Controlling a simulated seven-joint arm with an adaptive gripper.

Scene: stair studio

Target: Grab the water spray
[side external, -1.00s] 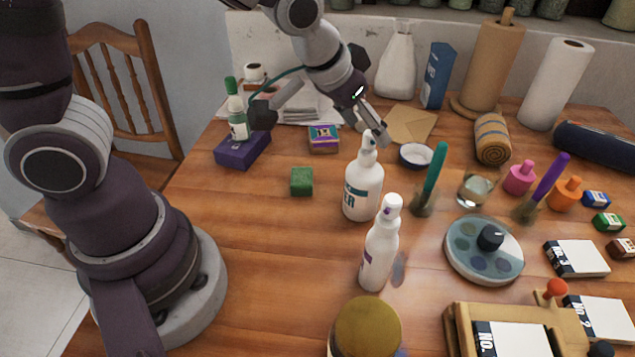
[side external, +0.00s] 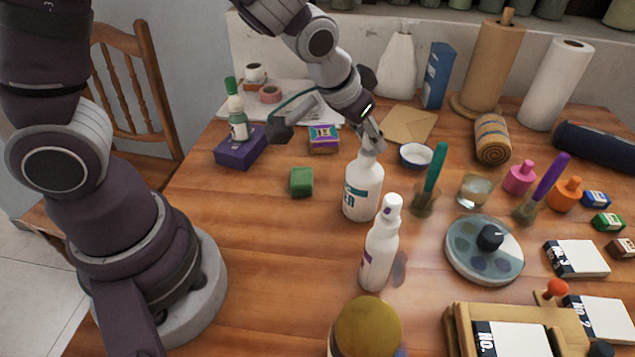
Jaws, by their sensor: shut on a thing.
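A white spray bottle (side external: 362,191) with dark teal lettering stands upright on the wooden table, near the middle of the side view. My gripper (side external: 370,141) comes down from the upper left and is shut on the bottle's top. Its fingers hide most of the spray head. A second, slimmer white bottle (side external: 379,256) with a white cap stands in front of it, apart from my gripper.
A green block (side external: 301,181) lies left of the spray bottle. A green brush (side external: 432,178) and a small white bowl (side external: 415,156) stand close on its right. A round palette (side external: 483,250) lies farther right.

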